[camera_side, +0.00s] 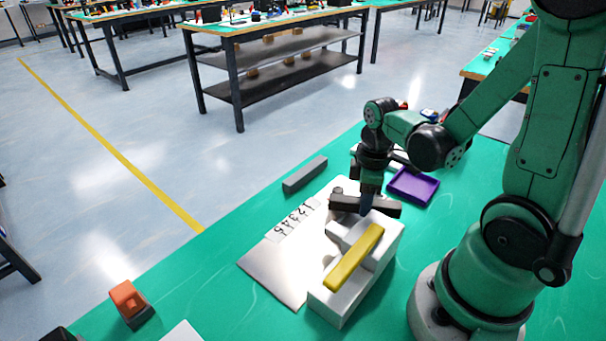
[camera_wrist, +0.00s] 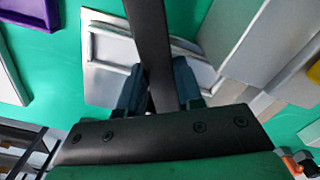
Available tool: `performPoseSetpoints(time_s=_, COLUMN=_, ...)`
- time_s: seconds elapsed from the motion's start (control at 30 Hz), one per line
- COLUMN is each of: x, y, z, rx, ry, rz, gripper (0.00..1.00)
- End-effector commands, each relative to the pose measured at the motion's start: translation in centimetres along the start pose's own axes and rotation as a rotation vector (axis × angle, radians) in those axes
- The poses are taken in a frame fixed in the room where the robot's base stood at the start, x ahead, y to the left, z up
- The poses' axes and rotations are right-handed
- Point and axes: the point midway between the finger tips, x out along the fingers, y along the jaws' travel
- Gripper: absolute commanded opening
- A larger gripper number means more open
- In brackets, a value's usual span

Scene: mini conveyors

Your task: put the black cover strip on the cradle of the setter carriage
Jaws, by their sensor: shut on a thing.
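My gripper (camera_side: 367,205) is shut on the black cover strip (camera_side: 343,204), gripping it near its middle. The strip is roughly level, behind the raised end of a white stepped block (camera_side: 340,306) in the side view; whether they touch is unclear. A yellow bar (camera_side: 354,258) lies along this block, which appears to be the setter carriage. In the wrist view the strip (camera_wrist: 149,45) runs up between my dark fingers, over a pale part with a shallow recess (camera_wrist: 108,65). I cannot tell whether that part is the cradle. My fingers hide some of the strip.
A metal plate with printed numbers (camera_side: 276,264) lies left of the block. A grey bar (camera_side: 304,175) lies behind the plate. A purple tray (camera_side: 414,187) stands right of my gripper. An orange-topped dark piece (camera_side: 130,302) is front left. Green table between them is clear.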

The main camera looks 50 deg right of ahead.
Motion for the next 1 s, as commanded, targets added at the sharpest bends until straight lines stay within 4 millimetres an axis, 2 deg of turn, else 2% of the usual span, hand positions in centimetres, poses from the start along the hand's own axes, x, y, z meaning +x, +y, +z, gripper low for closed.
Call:
performPoseSetpoints(time_s=0.4, x=0.48, y=0.01, z=-0.01, rx=0.000, ry=0.000, rz=0.000, gripper=0.00)
performPoseSetpoints(time_s=0.43, x=0.44, y=0.01, z=0.00, rx=0.000, ry=0.000, rz=0.000, gripper=0.39)
performPoseSetpoints(time_s=0.5, x=0.42, y=0.00, z=0.00, rx=0.000, ry=0.000, rz=0.000, gripper=0.59)
performPoseSetpoints(time_s=0.53, x=0.42, y=0.00, z=0.00, rx=0.000, ry=0.000, rz=0.000, gripper=0.62)
performPoseSetpoints(time_s=0.83, x=0.44, y=-0.01, z=0.01, rx=0.000, ry=0.000, rz=0.000, gripper=0.62)
performPoseSetpoints(time_s=1.0, x=-0.39, y=0.02, z=-0.02, rx=0.000, ry=0.000, rz=0.000, gripper=0.62)
